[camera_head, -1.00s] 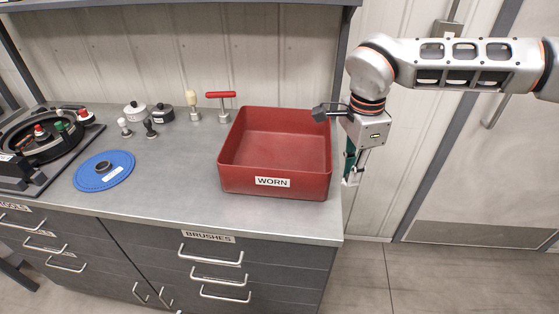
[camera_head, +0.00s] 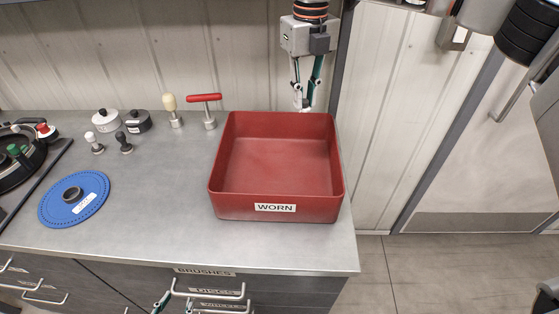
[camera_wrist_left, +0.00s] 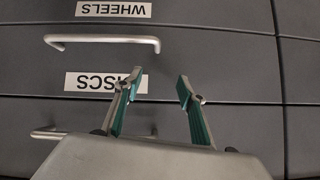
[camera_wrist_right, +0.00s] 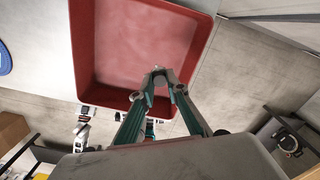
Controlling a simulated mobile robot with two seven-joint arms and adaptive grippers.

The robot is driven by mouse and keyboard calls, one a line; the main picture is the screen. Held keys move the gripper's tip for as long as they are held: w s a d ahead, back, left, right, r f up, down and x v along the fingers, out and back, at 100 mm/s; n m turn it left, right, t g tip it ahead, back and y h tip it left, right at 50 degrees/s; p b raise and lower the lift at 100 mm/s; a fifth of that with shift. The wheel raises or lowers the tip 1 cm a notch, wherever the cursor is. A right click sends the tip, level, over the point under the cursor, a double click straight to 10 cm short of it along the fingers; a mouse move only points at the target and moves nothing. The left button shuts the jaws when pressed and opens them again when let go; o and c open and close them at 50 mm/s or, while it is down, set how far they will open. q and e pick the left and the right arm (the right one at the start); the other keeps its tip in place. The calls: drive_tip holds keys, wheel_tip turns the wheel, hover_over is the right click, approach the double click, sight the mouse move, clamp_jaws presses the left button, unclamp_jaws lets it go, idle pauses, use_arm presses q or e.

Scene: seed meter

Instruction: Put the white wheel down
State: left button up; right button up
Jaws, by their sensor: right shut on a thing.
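My right gripper (camera_head: 301,96) hangs down by the back rim of the red bin, toward its right. In the right wrist view its fingertips (camera_wrist_right: 160,76) close on a small pale piece (camera_wrist_right: 158,73), which I take for the white wheel. The fingers hide most of it. The fingertips show against the inside of the red bin (camera_head: 275,208), labelled WORN, which is empty and also shows in the right wrist view (camera_wrist_right: 86,60). My left gripper (camera_wrist_left: 162,88) is open and empty in front of the drawers; its tip barely shows in the head view (camera_head: 162,302).
A blue disc (camera_head: 92,189) lies on the grey counter (camera_head: 150,225). Behind it stand two lidded pots (camera_head: 137,121), a white knob (camera_head: 96,146), a dark knob (camera_head: 124,144), a cream-handled tool (camera_head: 171,104) and a red T-handle (camera_head: 205,98). The drawers' handles (camera_wrist_left: 100,40) stick out.

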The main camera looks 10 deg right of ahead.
drive_tip(key=f, duration=0.5)
drive_tip(key=shift+s+d+f, duration=0.1)
drive_tip(key=shift+s+f, duration=0.25)
drive_tip(key=shift+f, duration=0.05)
hover_over(300, 167)
wheel_tip(300, 167, down, 9)
drive_tip(key=shift+s+r, duration=0.1)
drive_tip(key=shift+r, duration=0.1)
drive_tip(key=shift+f, duration=0.8)
wheel_tip(300, 167, down, 4)
drive_tip(key=shift+r+b, duration=0.25)
drive_tip(key=shift+b, duration=0.3)
drive_tip(key=shift+f, duration=0.1)
use_arm(q)
drive_tip(key=shift+d+r, duration=0.15)
drive_tip(key=shift+d, duration=0.65)
use_arm(e)
drive_tip(key=o, duration=0.4)
drive_tip(key=shift+f, duration=0.1)
use_arm(q)
drive_tip(key=shift+s, duration=0.1)
use_arm(e)
drive_tip(key=o, duration=0.4)
drive_tip(key=shift+o, duration=0.2)
